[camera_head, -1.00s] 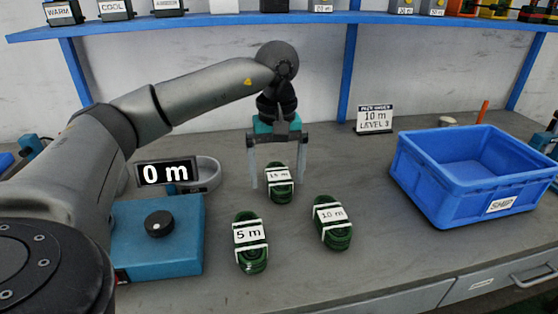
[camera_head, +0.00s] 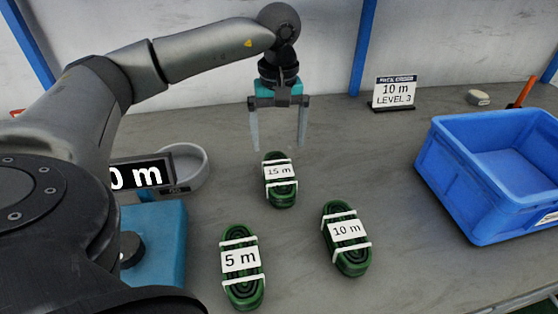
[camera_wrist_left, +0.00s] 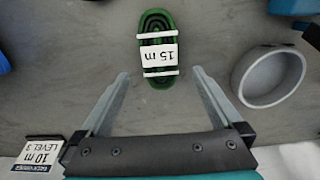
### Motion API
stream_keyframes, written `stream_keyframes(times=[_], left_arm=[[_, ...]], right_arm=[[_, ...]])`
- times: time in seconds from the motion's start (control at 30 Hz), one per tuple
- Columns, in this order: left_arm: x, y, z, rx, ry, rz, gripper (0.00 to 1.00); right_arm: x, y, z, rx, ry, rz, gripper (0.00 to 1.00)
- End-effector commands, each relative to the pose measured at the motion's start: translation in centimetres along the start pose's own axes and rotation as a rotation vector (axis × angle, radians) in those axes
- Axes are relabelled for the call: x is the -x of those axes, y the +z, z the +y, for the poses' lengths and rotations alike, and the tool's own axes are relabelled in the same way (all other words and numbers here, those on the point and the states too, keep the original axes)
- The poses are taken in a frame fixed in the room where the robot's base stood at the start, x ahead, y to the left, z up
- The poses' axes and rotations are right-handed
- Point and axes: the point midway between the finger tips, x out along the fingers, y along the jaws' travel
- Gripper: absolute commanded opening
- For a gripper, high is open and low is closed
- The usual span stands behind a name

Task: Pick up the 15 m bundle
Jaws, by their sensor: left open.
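The 15 m bundle (camera_head: 280,188) is a green coil with white straps and a "15 m" label, lying on the grey table. My left gripper (camera_head: 278,147) is open and empty, above and just behind the bundle. In the left wrist view the 15 m bundle (camera_wrist_left: 158,50) lies beyond the two fingertips (camera_wrist_left: 159,75), roughly centred between them and not touched. The 5 m bundle (camera_head: 242,282) and the 10 m bundle (camera_head: 347,252) lie nearer the front. My right gripper is not in view.
A blue bin (camera_head: 450,190) stands at the right. A sign (camera_head: 393,93) reading "10 m LEVEL 3" stands at the back. A blue device with a "0 m" display (camera_head: 140,176) and a grey round dish (camera_head: 190,165) are at the left. The table around the bundles is clear.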

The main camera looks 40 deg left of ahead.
Motion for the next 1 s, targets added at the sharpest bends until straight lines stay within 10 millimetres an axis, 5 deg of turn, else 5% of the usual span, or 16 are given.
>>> stream_keyframes(times=[0.3,1.0], left_arm=[[-4.2,0.0,-0.1,0.001,-0.002,0.0,1.0],[-8.7,0.2,0.1,0.0,-0.001,0.0,1.0]], right_arm=[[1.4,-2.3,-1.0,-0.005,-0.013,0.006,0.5],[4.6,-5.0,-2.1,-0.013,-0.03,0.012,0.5]])
